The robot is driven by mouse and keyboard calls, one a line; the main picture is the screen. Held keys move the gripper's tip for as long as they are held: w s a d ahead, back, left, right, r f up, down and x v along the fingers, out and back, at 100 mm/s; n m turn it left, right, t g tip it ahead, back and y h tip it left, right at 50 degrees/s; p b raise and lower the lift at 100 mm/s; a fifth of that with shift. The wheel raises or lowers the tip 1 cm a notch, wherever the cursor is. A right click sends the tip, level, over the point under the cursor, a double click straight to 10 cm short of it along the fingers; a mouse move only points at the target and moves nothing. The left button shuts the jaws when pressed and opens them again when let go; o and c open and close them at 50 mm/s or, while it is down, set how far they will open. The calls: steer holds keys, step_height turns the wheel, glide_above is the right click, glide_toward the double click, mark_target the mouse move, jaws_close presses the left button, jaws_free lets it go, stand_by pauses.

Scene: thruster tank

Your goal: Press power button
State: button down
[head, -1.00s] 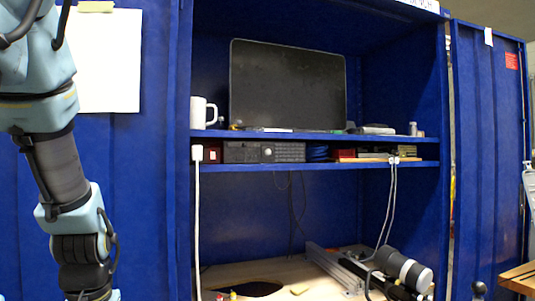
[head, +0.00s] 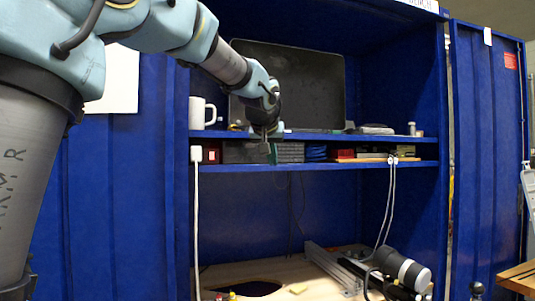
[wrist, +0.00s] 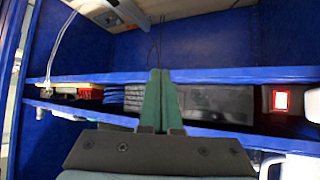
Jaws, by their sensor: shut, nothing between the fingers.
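A black box-shaped unit (head: 240,152) sits in the narrow shelf slot under the monitor; it also shows in the wrist view (wrist: 215,100). The round pale button on its front, seen earlier, is now hidden behind my gripper. A lit red switch (head: 212,156) is at the left end of the slot, and at the right in the wrist view (wrist: 281,100). My gripper (head: 271,154) is shut and empty, its green fingers (wrist: 158,100) together in front of the black unit. I cannot tell whether the fingertips touch it.
The shelf edge (head: 400,167) runs below the slot. A white mug (head: 202,112) and a dark monitor (head: 310,88) stand on the board above. Blue cables (head: 316,152) and flat boxes lie right of the unit. White cords (head: 390,200) hang down. A cylindrical device (head: 402,269) lies on the bench below.

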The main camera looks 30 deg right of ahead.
steer(key=d+r, duration=0.1)
steer(key=s+d+r, duration=0.1)
steer(key=shift+d+r, duration=0.15)
steer(key=shift+r, duration=0.15)
steer(key=w+d+p, duration=0.1)
steer(key=w+p, duration=0.5)
steer(key=w, duration=0.2)
steer(key=shift+w, duration=0.35)
steer(key=shift+w, duration=0.15)
stand_by(1.8)
steer(key=shift+w+p, duration=0.25)
steer(key=shift+p, duration=0.05)
